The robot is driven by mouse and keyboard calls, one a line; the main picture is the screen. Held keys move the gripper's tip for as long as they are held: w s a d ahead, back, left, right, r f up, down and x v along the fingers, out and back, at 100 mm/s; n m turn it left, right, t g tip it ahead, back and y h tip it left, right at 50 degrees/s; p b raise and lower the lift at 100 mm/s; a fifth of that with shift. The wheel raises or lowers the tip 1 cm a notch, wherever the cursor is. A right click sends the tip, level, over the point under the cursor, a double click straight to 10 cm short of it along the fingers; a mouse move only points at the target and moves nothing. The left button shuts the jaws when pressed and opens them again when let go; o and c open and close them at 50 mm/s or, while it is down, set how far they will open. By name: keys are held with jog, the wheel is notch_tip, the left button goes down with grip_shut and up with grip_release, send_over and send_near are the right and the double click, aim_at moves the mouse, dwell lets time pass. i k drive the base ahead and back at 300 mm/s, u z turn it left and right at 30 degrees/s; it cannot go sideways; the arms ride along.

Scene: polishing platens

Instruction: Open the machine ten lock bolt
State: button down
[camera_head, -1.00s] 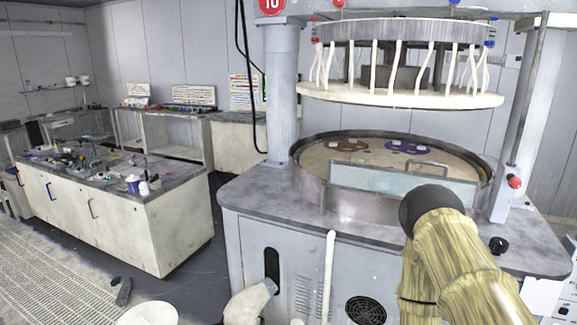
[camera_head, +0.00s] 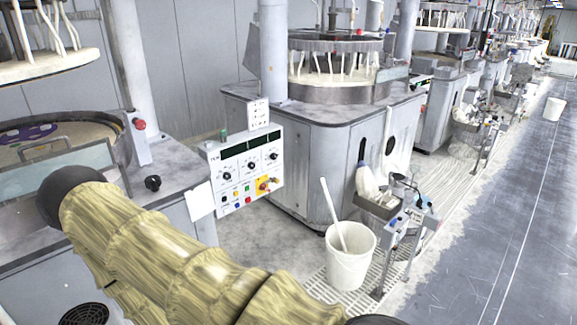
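Machine ten (camera_head: 172,190) is cut off by the left edge of the head view, so only its right part shows. I cannot tell which of these, if either, is the lock bolt. A clear guard (camera_head: 70,168) stands at the rim of its platen. My arm, in a yellowish sleeve with a dark rounded joint, crosses the lower left in front of the machine. My gripper's fingers do not show.
A control panel (camera_head: 245,170) with dials and coloured buttons stands right of machine ten. A white bucket (camera_head: 350,257) with a stick stands on the floor grating beside a small stand (camera_head: 398,235). More machines (camera_head: 310,150) line the back.

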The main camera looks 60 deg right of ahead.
aim_at(276, 179)
jog(key=z, duration=2.1)
jog(key=i, duration=2.5)
jog(key=u, duration=0.25)
